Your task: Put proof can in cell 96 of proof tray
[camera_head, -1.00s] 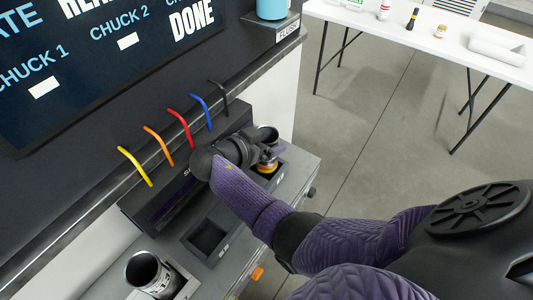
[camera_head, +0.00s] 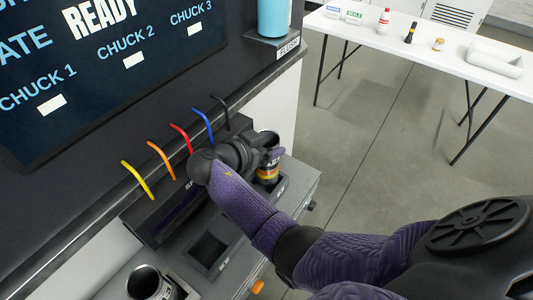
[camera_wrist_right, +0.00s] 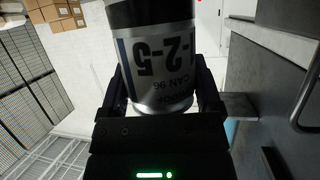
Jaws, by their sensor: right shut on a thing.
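The can (camera_head: 268,146) is a silver cylinder with a dark band and an orange-yellow band, upright at the right-hand well of the grey station. I cannot tell whether the can's base is clear of the well. My left gripper is out of view. I see no numbered proof tray cells.
Another open can (camera_head: 147,281) stands at the front left of the station (camera_head: 228,272). Coloured hoses (camera_head: 181,138) stick out from the ledge. A blue cup (camera_head: 272,18) stands on the ledge's end.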

